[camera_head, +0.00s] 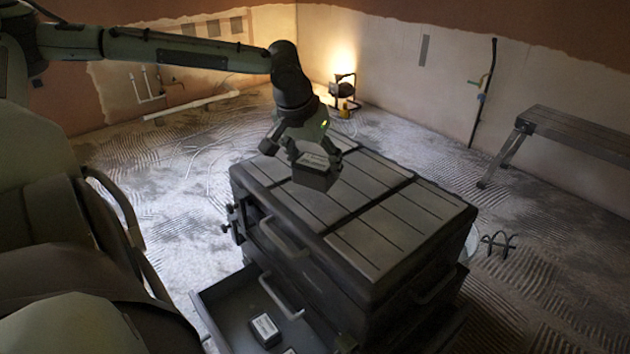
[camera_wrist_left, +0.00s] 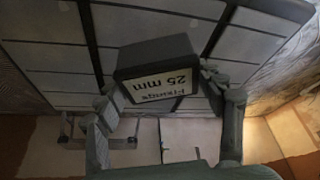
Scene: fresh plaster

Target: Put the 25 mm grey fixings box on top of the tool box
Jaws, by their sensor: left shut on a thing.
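My left gripper (camera_head: 304,147) is shut on the grey fixings box (camera_head: 314,172), which hangs over the top of the dark tool box (camera_head: 405,228). In the left wrist view the fixings box (camera_wrist_left: 157,76) sits between the fingers (camera_wrist_left: 163,103), with its label reading "Fixings 25 mm" upside down. The tool box's slatted lid (camera_wrist_left: 58,55) fills the background there. I cannot tell whether the fixings box touches the lid. My right gripper is not in view.
A lower drawer (camera_head: 222,300) stands open at the tool box's front left, with another labelled box (camera_head: 265,330) inside. A lit work lamp (camera_head: 343,88) stands by the back wall. A grey work bench (camera_head: 575,135) stands at the right. Most of the lid is clear.

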